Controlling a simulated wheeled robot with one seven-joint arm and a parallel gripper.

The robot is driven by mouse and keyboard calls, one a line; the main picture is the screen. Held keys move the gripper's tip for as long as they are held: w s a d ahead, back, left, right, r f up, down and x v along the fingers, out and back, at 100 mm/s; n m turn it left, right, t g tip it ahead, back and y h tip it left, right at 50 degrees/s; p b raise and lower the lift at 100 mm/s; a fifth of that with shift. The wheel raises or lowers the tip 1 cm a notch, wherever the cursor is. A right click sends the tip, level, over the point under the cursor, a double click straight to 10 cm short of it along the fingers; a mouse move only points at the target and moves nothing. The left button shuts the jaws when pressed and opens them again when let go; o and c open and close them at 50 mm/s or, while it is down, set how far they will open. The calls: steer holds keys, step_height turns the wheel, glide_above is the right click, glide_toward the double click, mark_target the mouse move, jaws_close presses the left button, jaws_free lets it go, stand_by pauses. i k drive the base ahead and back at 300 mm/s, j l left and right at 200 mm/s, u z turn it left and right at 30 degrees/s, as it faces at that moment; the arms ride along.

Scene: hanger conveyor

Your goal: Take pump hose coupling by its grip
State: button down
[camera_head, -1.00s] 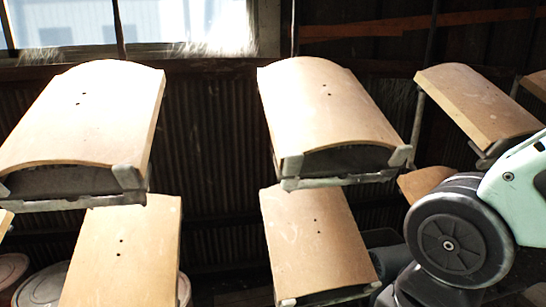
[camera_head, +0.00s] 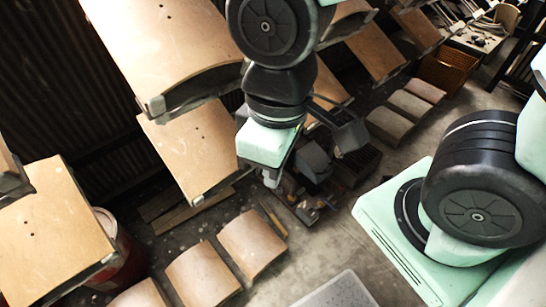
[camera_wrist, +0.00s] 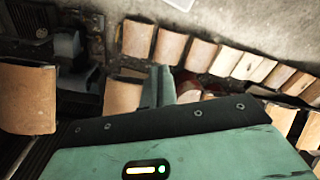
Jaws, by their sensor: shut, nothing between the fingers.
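I cannot pick out the pump hose coupling or its grip for certain in either view. A dark machine (camera_head: 314,162), which may be the pump, stands on the floor just right of my gripper (camera_head: 272,178) in the head view. Small metal parts (camera_head: 307,211) lie below it, too small to name. My gripper points down and is shut and empty. In the wrist view its pale green fingers (camera_wrist: 160,86) are together, and dark machinery (camera_wrist: 66,45) shows at the upper left.
Curved tan boards hang on racks (camera_head: 195,148) close left of my arm. Several tan blocks (camera_head: 252,243) lie in a row on the floor. A red drum (camera_head: 125,258) stands at the lower left. A wooden crate (camera_head: 447,70) is at the back right.

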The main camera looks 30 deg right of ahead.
mark_target(292, 193)
steer(key=i+l+z, duration=0.1)
steer(key=l, duration=0.35)
steer(key=i+l+z, duration=0.15)
steer(key=l, duration=0.25)
steer(key=i+l+z, duration=0.1)
steer(key=i+l, duration=0.15)
steer(key=l, duration=0.15)
steer(key=i+l+z, duration=0.15)
steer(key=l, duration=0.25)
